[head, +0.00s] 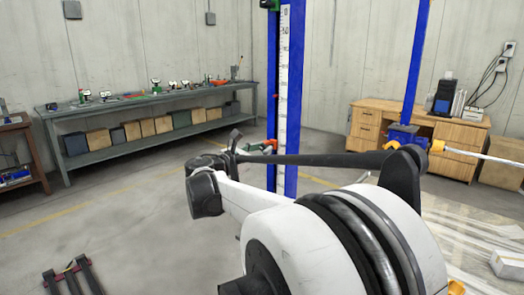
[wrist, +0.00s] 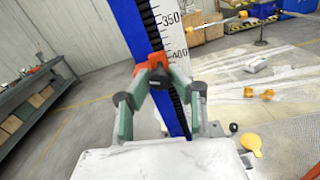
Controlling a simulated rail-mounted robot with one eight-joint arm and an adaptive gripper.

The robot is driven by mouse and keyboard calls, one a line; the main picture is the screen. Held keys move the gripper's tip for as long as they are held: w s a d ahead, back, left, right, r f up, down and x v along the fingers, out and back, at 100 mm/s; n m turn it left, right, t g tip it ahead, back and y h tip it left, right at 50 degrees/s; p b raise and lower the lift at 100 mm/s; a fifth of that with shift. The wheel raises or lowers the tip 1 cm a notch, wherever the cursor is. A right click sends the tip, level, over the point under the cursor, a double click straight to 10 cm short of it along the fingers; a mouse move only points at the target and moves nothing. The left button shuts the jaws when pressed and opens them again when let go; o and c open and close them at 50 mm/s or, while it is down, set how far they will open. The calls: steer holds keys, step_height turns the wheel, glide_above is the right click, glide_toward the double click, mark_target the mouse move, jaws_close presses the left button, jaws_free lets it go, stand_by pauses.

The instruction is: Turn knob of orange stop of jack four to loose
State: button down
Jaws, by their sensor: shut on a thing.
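A blue jack post (head: 272,90) with a white ruled scale (head: 285,60) stands near the middle of the head view. In the wrist view the post (wrist: 135,30) runs up from behind my gripper, with the scale (wrist: 178,35) on its right. The orange stop (wrist: 126,72) sits on the post, partly hidden by the fingers. Its black knob (wrist: 156,76) faces me between the green fingertips. My gripper (wrist: 155,82) is shut on this knob. In the head view my gripper (head: 256,148) is small and partly hidden by my arm. I see no jack number.
A second blue post (head: 415,60) stands right, before a wooden desk (head: 365,125). A long grey workbench (head: 150,105) lines the left wall. A yellow knob (wrist: 250,141) is low right in the wrist view. Open floor (head: 130,215) lies left.

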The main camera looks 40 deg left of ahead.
stand_by(0.4)
steer(key=c, duration=1.5)
jaws_free()
steer(key=shift+c, duration=0.2)
steer(key=shift+s, duration=0.1)
steer(key=s, duration=1.2)
steer(key=shift+a, duration=0.3)
